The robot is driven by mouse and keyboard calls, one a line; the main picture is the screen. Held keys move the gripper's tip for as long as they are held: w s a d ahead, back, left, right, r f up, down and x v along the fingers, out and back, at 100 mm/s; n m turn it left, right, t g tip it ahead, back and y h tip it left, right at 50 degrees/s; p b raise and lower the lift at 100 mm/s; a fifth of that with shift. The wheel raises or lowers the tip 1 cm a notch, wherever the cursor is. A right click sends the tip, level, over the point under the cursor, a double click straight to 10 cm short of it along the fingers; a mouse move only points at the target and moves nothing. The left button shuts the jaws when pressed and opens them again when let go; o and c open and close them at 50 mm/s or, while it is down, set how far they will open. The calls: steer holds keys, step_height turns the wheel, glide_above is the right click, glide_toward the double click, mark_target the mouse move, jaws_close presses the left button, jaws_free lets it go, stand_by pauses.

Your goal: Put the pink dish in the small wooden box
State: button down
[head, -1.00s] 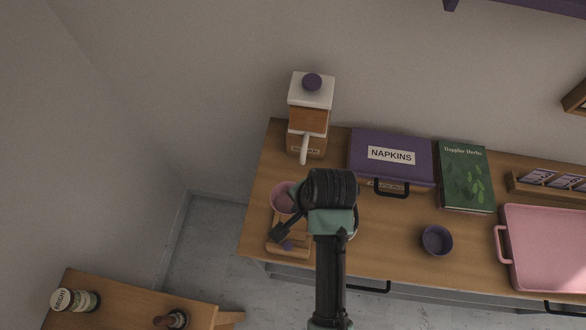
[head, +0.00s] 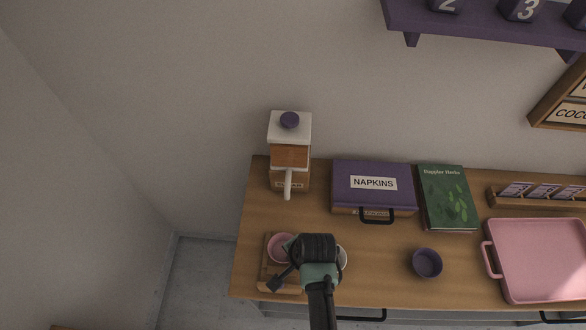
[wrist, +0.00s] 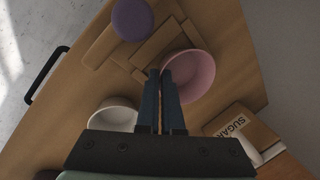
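The pink dish (head: 281,247) is a small round bowl at the left of the counter, over a low wooden piece (head: 266,268) with raised edges. In the wrist view the dish (wrist: 190,78) is upright and looks empty. My gripper (wrist: 160,73) has its fingers close together at the dish's rim and seems shut on it. I cannot tell whether the dish touches the wood below. The low wooden piece (wrist: 107,47) could be the small wooden box, but the dish and gripper hide part of it. A purple round knob (wrist: 132,18) is on it.
A white bowl (wrist: 115,115) is beside my gripper. A wooden, white-topped dispenser (head: 290,150) stands behind. A napkins case (head: 373,185), green book (head: 447,197), purple bowl (head: 427,262) and pink tray (head: 540,258) are to the right.

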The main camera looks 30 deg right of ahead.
steer(key=c, duration=1.5)
jaws_free()
steer(key=shift+f, duration=0.1)
steer(key=o, duration=0.4)
steer(key=shift+o, duration=0.2)
steer(key=v, duration=1.2)
